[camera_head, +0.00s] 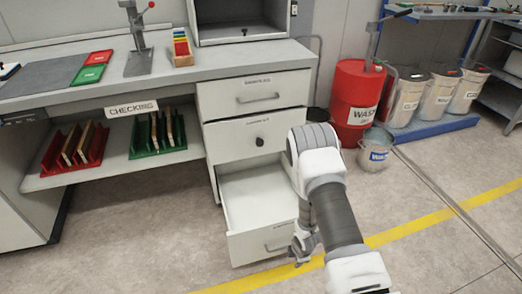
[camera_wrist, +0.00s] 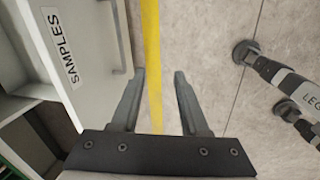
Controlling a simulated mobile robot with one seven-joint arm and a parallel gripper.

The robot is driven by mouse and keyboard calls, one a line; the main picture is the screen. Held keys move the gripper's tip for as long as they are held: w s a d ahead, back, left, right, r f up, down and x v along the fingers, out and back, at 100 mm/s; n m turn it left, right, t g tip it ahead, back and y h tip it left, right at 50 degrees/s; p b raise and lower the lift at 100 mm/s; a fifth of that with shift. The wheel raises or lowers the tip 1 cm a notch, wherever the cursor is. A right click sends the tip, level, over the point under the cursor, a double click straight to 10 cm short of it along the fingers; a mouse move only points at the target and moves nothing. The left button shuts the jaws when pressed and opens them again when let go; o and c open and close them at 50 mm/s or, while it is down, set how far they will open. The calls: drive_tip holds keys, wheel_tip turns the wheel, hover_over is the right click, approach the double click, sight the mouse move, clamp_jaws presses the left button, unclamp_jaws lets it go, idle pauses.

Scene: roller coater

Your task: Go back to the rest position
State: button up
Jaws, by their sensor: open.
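My gripper (camera_wrist: 163,88) shows in the wrist view with its two fingers apart and nothing between them. Below it is bare floor with a yellow line (camera_wrist: 152,45). In the head view my gripper (camera_head: 303,250) is low, beside the front of the open bottom drawer (camera_head: 262,190), partly hidden by my arm. The drawer front with its SAMPLES label (camera_wrist: 62,47) and handle fills the left of the wrist view. I see no contact between the fingers and the drawer. The part of the drawer that shows inside looks empty.
The CHECKING bench (camera_head: 200,66) stands at left, with a red rack (camera_head: 92,160) and a green rack (camera_head: 135,150) on its shelf. A red waste barrel (camera_head: 355,95) and a bucket (camera_head: 374,150) stand to the right.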

drive_tip(key=w+d+r+m+t+h, duration=0.15)
drive_tip(key=r+m, duration=0.35)
drive_tip(key=r, duration=1.2)
drive_tip(key=w+d+r+m, duration=0.1)
drive_tip(key=w+r+m, duration=0.25)
drive_tip(key=r, duration=1.25)
drive_tip(key=s+a+r+m+t+y, duration=0.1)
drive_tip(key=s+r+m+t, duration=0.1)
drive_tip(key=s+r+m, duration=1.6)
drive_tip(key=s+r+n+p, duration=0.3)
drive_tip(key=r+p, duration=0.7)
drive_tip(key=r, duration=0.2)
drive_tip(key=s+r+n+p, duration=0.3)
drive_tip(key=r+p, duration=0.7)
drive_tip(key=r, duration=0.2)
drive_tip(key=shift+s+r, duration=0.3)
drive_tip(key=shift+s, duration=0.05)
